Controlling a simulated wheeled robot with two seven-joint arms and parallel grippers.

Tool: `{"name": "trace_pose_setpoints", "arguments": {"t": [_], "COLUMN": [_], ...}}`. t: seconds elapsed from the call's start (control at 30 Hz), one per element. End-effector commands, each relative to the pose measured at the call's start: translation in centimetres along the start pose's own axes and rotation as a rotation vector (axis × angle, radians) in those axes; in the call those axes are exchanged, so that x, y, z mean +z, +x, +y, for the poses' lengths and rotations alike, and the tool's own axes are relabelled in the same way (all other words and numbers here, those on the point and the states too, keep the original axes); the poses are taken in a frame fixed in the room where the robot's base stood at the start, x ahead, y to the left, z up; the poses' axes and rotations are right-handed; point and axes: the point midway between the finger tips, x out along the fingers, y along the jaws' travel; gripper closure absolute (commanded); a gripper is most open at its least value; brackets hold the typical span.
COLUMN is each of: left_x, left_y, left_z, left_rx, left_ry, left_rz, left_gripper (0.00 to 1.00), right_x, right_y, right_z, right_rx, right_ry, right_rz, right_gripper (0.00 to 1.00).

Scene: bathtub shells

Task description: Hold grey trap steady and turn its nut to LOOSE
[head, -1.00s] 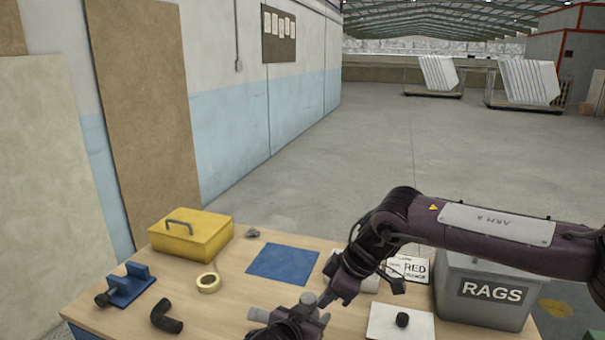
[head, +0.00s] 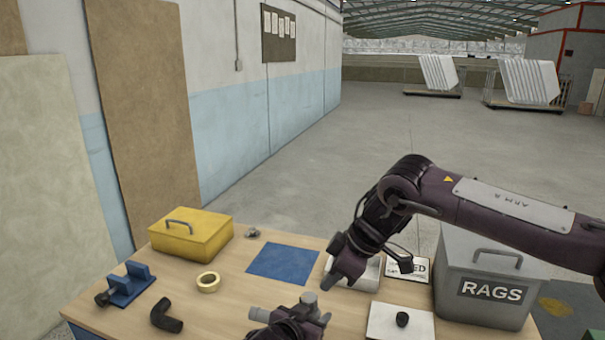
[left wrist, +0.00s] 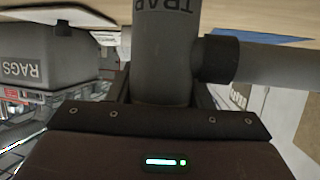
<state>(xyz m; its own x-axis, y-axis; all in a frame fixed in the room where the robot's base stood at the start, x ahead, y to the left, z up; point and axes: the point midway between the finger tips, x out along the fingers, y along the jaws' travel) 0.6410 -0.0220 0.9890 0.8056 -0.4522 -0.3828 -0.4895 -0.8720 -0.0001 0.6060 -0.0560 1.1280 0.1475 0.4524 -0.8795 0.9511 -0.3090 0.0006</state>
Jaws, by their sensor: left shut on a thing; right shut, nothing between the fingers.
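The grey trap (head: 262,314) is at the front middle of the table, with one pipe end to the left and a round top end (head: 308,298). My left gripper (head: 308,319) is shut on the trap. In the left wrist view the trap (left wrist: 163,50) stands between the fingers, with "TRAP" lettered on it. A dark nut-like collar (left wrist: 216,59) sits where its side pipe joins; I see no LOOSE mark. My right gripper (head: 338,284) is shut and empty, above and right of the trap, apart from it.
A white box (head: 368,279) is behind my right gripper. A white board with a black part (head: 402,319) and the RAGS bin (head: 484,292) are right. A blue mat (head: 283,264), tape roll (head: 208,282), black elbow (head: 165,316), blue fixture (head: 130,284) and yellow box (head: 191,238) are left.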

Motion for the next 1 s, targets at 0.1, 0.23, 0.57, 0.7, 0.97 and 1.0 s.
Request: {"name": "trace_pose_setpoints", "arguments": {"t": [0.1,0.23,0.57,0.7,0.97,1.0], "left_x": [0.03,0.02,0.01,0.01,0.01,0.03], "left_y": [0.00,0.00,0.00,0.00,-0.19,-0.42], "left_z": [-0.08,-0.09,-0.10,-0.08,-0.07,-0.08], "left_rx": [-0.001,-0.002,-0.002,-0.002,-0.001,-0.001], "left_ry": [0.000,0.000,0.000,0.000,0.000,0.000], "left_rz": [0.000,0.000,0.000,0.000,0.000,0.000], "left_gripper": [0.81,0.81,0.40,0.29,0.29,0.29], "right_x": [-0.34,-0.37,-0.35,-0.35,-0.34,-0.34], "right_y": [-0.61,-0.71,-0.69,-0.69,-0.68,-0.68], "right_z": [-0.03,-0.03,-0.02,-0.01,-0.01,-0.01], "right_rx": [-0.001,-0.001,-0.001,-0.001,-0.001,-0.001], "right_ry": [0.000,0.000,0.000,0.000,0.000,0.000], "right_rz": [0.000,-0.001,-0.001,-0.001,-0.001,-0.001], "right_gripper": [1.00,1.00,1.00,1.00,1.00,1.00]}}
